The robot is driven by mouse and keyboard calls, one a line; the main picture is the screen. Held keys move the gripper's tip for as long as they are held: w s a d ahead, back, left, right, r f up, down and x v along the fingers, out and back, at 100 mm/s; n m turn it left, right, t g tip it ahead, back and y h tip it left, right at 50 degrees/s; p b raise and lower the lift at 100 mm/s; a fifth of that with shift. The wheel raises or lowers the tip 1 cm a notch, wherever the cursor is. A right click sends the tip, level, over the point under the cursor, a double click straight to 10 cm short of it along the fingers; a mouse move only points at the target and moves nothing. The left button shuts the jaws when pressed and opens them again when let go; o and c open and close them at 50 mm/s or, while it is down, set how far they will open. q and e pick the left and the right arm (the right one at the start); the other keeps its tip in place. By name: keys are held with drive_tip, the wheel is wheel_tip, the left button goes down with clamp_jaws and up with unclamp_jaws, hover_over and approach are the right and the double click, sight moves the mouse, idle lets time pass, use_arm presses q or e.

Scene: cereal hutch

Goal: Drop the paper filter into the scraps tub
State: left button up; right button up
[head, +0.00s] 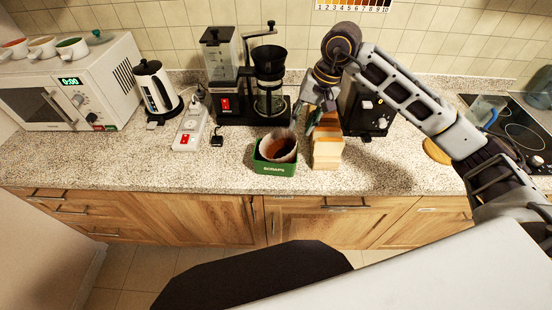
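The paper filter (279,144) is a pale, open cone with brown inside. It sits in the green scraps tub (274,169), its rim standing above the tub's edge. The tub stands near the counter's front edge, with "SCRAPS" on its front. My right gripper (312,122) reaches down from above, just right of and behind the filter, with a visible gap to it. I see nothing held in it, but its fingers are small and partly overlap the bread, so their opening is unclear. My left gripper is not in the picture.
Sliced bread (327,151) stands close right of the tub. The coffee maker (268,85) is behind. A power strip (190,131), a kettle (155,88) and a microwave (75,88) are to the left. A black appliance (372,113) is behind the bread. Bare counter lies front left.

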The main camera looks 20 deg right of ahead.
drive_tip(key=v, duration=1.1)
drive_tip(key=shift+r, duration=0.35)
drive_tip(key=shift+s+f, duration=0.1)
idle(0.6)
